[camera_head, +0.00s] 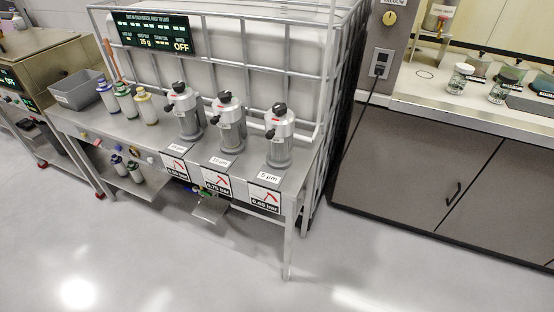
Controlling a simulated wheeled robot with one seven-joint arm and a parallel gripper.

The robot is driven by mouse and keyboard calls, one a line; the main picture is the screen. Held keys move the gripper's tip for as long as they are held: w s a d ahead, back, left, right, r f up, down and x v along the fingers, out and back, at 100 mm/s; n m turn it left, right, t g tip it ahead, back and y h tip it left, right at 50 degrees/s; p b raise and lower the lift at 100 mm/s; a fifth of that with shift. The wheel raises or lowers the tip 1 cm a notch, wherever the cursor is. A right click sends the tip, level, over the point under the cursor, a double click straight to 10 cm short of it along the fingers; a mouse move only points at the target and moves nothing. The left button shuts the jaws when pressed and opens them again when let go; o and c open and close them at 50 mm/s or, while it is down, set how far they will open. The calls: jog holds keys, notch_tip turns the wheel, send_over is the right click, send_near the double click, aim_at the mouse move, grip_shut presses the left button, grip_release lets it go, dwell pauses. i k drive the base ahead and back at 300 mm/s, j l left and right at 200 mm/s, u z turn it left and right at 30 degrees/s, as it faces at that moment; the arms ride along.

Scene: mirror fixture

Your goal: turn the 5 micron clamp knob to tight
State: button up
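The 5 micron housing (279,143) is a grey metal canister standing upright at the right end of the metal bench. A label (269,177) reading "5 µm" lies in front of it. Its black clamp knob (279,109) sits on top, with a small red mark near it; the picture is too small to tell whether it is loose or tight. A gauge card (264,198) below reads about 0.65 bar. My gripper is not in view.
Two similar housings (228,125) (187,112) with black knobs stand to the left. Bottles (146,106) and a grey bin (76,92) stand further left. A wire cage (250,60) is behind the bench (240,170). A cabinet (410,160) is at right. The floor (190,255) in front is clear.

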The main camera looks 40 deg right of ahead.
aim_at(279, 108)
jog(key=i+l+z, duration=0.2)
jog(key=l+z, duration=0.15)
jog(key=i+l+z, duration=0.25)
jog(key=z, duration=0.15)
